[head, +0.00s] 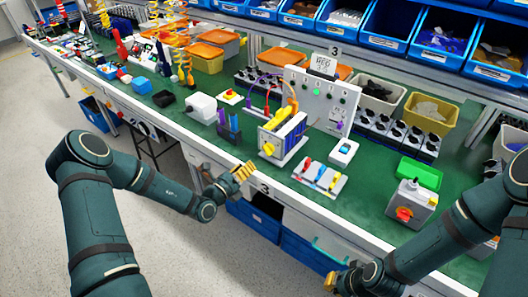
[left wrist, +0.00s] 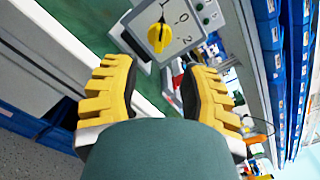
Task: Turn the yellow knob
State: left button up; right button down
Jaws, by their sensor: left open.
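The yellow knob (head: 268,149) is on the front of a light grey switch box (head: 289,145) near the table's front edge. In the left wrist view, the knob (left wrist: 158,37) sits on a grey face with printed marks, including a 0 and a 2. It is beyond my fingertips, at the top between them. My left gripper (head: 243,171) is in front of the table edge, left of and below the knob, and apart from it. Its two yellow fingers (left wrist: 158,85) are spread with nothing between them. My right gripper (head: 335,280) is low, away from the knob; its opening is unclear.
Red, blue and yellow levers stand on a plate (head: 320,178) right of the switch box. A blue holder (head: 229,130) stands to its left. A panel with cables (head: 325,95) is behind. A grey box with a red knob (head: 411,205) stands farther right.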

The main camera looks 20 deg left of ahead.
aim_at(264, 150)
pick_arm(q)
jog(key=b+x, duration=0.1)
jog(key=x, duration=0.9)
jog(key=shift+w+d+f+b, duration=0.1)
jog(key=shift+w+d+b, duration=0.1)
jog(key=shift+b, duration=0.1)
jog(key=shift+a, duration=0.1)
grip_shut()
